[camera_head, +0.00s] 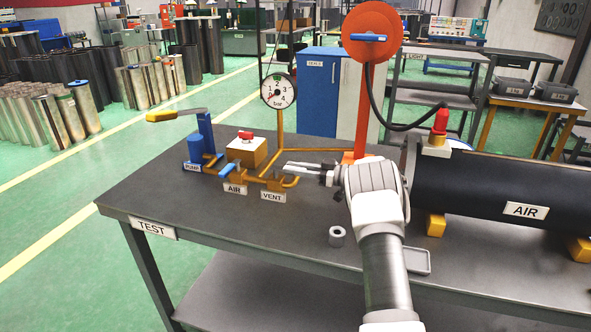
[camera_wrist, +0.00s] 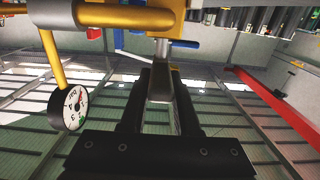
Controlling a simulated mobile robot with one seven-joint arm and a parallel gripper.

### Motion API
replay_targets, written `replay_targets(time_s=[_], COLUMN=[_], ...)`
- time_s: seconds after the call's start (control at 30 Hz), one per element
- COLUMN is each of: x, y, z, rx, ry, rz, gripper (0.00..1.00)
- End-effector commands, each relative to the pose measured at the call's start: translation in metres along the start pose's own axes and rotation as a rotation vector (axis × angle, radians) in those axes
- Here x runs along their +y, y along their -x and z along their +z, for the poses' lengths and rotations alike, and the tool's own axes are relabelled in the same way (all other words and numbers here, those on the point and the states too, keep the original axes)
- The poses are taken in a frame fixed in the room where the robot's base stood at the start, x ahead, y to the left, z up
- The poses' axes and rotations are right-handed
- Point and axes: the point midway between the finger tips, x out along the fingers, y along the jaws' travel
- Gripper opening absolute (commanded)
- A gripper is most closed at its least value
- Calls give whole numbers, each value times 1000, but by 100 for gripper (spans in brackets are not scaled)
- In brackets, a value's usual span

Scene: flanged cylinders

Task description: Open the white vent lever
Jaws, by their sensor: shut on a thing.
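The VENT label (camera_head: 273,196) stands at the front of the test table below a yellow valve body (camera_head: 279,181). A thin pale lever (camera_head: 300,165) runs rightward from that valve toward my gripper (camera_head: 326,173). In the wrist view the whitish-grey lever (camera_wrist: 161,84) lies between the two dark fingers of my gripper (camera_wrist: 160,92), which are shut on it. A yellow pipe (camera_wrist: 125,17) crosses above the lever there. The lever's far end inside the jaws is partly hidden.
A pressure gauge (camera_head: 278,91) rises behind the valves. A blue pump (camera_head: 201,147) and a box with a red knob (camera_head: 246,151) stand left. A black AIR cylinder (camera_head: 500,187) lies right. A small grey ring (camera_head: 337,236) sits on the table (camera_head: 240,222), whose front is mostly clear.

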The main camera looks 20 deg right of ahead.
Motion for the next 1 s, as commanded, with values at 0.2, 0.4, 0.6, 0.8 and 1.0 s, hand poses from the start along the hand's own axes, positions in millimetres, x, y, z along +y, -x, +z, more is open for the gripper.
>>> replay_targets(time_s=[0.2,0.4,0.6,0.8,1.0], x=[0,0,0,0,0], y=[-2,-2,-2,-1,0], z=[-3,-3,-2,-1,-1], rx=[5,5,4,2,1], ry=[4,4,3,2,1], rz=[-6,-6,-6,-5,0], gripper=[0,0,57,60,60])
